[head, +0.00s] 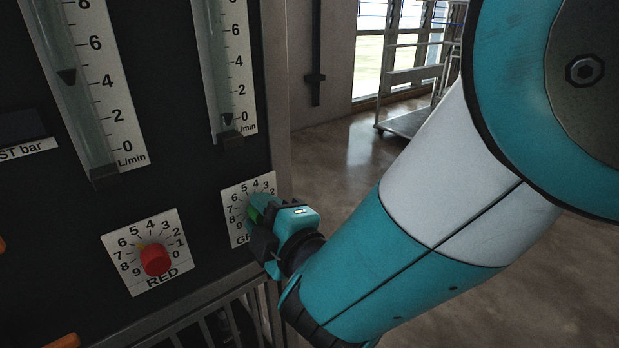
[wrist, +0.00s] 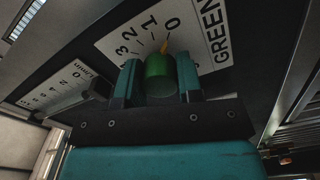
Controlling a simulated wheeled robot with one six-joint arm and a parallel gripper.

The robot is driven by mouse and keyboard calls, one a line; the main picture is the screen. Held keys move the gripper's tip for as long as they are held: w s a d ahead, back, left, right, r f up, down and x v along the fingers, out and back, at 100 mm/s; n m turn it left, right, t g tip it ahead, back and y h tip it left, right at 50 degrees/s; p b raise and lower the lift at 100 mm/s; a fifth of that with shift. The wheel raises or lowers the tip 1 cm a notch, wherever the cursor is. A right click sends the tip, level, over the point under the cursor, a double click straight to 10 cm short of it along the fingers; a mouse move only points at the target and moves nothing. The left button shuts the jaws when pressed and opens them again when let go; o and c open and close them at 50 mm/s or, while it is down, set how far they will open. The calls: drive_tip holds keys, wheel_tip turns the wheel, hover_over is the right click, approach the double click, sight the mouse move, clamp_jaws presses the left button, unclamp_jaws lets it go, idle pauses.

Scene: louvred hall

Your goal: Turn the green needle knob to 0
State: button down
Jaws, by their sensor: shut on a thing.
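The green knob (wrist: 160,72) sits between the two fingers of my gripper (wrist: 161,82) in the wrist view, with a finger against each side. Its yellow pointer (wrist: 165,46) points close to the 0 on the white GREEN dial plate (wrist: 206,31); I cannot tell if it is exactly on it. In the head view my gripper (head: 262,224) covers most of the green knob (head: 256,214) and the right part of the GREEN plate (head: 238,194). The right flow tube (head: 215,60) above that plate has its float (head: 227,118) near 0.
The left flow tube's float (head: 66,76) stands well above 0. A trolley (head: 411,121) stands behind on open floor.

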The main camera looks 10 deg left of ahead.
drive_tip(key=shift+m, duration=0.3)
drive_tip(key=c, duration=0.7)
unclamp_jaws()
drive_tip(key=shift+s+d+f+b, duration=0.15)
drive_tip(key=shift+s+d+b, duration=0.1)
drive_tip(key=shift+b, duration=0.4)
drive_tip(key=b+v, duration=0.5)
drive_tip(key=v, duration=0.1)
drive_tip(key=shift+d+b, duration=0.15)
drive_tip(key=shift+b, duration=0.25)
drive_tip(key=shift+s, duration=0.1)
